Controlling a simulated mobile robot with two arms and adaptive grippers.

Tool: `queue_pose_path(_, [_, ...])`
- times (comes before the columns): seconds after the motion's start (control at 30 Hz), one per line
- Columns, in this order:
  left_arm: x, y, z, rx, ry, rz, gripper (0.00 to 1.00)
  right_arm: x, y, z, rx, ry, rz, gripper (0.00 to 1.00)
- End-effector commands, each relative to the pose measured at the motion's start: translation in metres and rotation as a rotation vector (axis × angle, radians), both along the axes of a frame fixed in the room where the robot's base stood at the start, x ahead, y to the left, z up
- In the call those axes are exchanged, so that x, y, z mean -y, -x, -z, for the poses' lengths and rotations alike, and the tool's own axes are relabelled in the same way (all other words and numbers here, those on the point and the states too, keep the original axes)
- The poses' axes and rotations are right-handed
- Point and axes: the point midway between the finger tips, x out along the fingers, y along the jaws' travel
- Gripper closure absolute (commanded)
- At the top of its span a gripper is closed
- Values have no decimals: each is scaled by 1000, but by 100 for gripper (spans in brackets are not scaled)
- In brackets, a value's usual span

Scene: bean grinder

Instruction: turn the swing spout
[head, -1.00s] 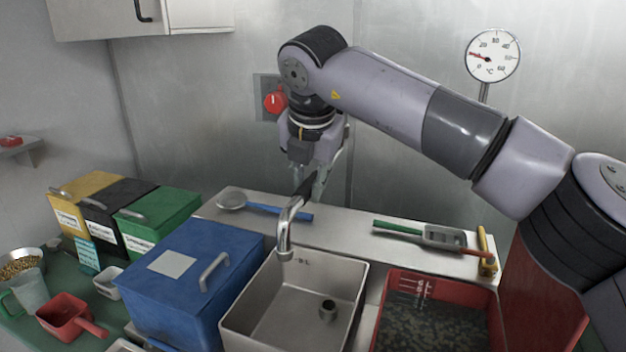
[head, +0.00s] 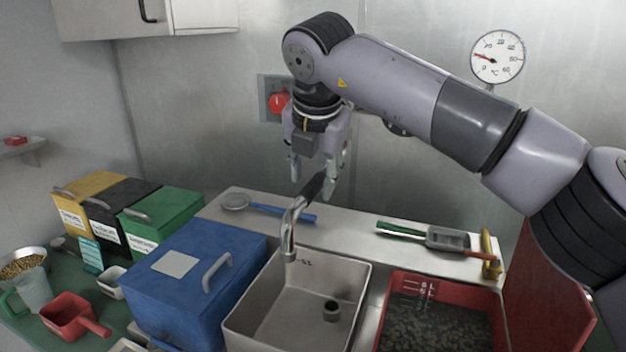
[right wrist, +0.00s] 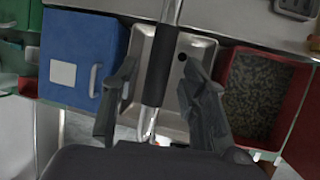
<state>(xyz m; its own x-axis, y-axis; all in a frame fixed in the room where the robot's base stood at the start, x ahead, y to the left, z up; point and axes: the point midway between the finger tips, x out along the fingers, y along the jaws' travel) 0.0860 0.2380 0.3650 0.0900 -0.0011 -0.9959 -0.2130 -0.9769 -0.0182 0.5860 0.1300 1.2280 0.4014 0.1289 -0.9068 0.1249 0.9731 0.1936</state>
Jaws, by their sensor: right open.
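The swing spout (head: 290,228) is a curved silver pipe with a black sleeve (head: 315,186) at its back end. Its downturned mouth hangs over the left back part of the steel sink (head: 262,310). My right gripper (head: 313,181) points down at the sleeve, with a finger on each side of it. In the right wrist view the black sleeve (right wrist: 161,68) runs between the two spread fingers of my right gripper (right wrist: 162,85), with visible gaps. It looks open and not clamped on the sleeve. My left gripper is not in view.
A blue lidded bin (head: 195,285) stands left of the sink and a red bin of dark beans (head: 440,320) right of it. A red switch (head: 278,103) is on the wall behind.

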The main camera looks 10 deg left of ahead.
Motion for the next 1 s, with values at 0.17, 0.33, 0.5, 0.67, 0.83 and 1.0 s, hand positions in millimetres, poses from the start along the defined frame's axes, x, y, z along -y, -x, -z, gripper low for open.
queue_pose_path(0.17, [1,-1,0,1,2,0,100,5,15,-37,5,-2,0,60])
queue_pose_path(0.33, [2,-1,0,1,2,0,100,9,29,-68,4,-2,1,60])
queue_pose_path(0.5, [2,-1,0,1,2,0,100,12,38,-87,3,-2,1,60])
queue_pose_path(0.67, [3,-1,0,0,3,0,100,13,41,-94,0,-2,-1,60])
queue_pose_path(0.83, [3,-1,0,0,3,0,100,13,41,-94,0,-2,-1,60])
queue_pose_path(1.0, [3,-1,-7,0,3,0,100,13,41,-100,1,-2,-1,60])
